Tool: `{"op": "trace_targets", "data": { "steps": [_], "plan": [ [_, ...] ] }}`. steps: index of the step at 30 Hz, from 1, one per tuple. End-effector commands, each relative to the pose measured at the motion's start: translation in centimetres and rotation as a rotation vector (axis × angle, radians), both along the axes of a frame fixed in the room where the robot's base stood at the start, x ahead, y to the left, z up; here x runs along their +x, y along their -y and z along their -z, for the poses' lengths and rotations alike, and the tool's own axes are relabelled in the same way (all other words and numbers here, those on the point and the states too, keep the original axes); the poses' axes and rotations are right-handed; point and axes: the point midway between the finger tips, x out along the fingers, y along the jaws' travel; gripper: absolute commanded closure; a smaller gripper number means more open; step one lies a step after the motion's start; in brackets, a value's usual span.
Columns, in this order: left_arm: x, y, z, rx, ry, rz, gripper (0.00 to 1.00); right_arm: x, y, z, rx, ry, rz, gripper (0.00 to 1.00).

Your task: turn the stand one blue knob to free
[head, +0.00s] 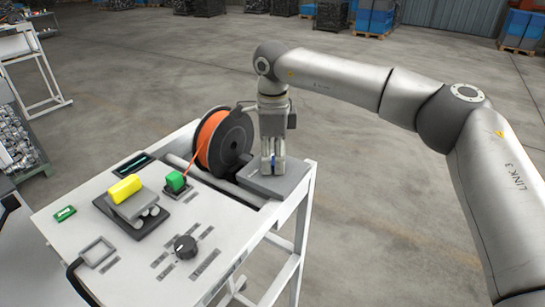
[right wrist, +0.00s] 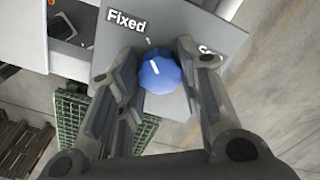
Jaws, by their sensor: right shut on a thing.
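The blue knob (right wrist: 160,72) sits on a grey plate (right wrist: 112,58) in the right wrist view. A white line on the knob's face slants up and to the left, toward a small tick on the plate. The word "Fixed" stands left of the knob, and another label at right is mostly hidden by a finger. My right gripper (head: 273,160) points down over the grey block (head: 278,183) at the stand's right end. Its fingers (right wrist: 158,90) are shut on the knob, one on each side. In the head view only a bit of blue shows between them. My left gripper is not in view.
The spool stands close left of my right gripper.

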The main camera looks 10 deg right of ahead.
Motion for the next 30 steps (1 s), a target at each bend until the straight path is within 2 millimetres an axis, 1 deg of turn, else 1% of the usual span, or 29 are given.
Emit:
{"op": "trace_targets", "data": {
  "steps": [8, 14, 30],
  "plan": [
    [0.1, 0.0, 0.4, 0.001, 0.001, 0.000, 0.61, 0.0, 0.0, 0.1, 0.001, 0.001, 0.035, 0.90],
    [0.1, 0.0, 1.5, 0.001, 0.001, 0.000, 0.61, 0.1, -0.1, 0.2, 0.001, 0.001, 0.138, 0.90],
    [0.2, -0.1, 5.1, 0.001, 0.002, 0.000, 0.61, 0.1, 0.0, 0.2, 0.001, 0.001, 0.631, 0.90]
  ]
}}
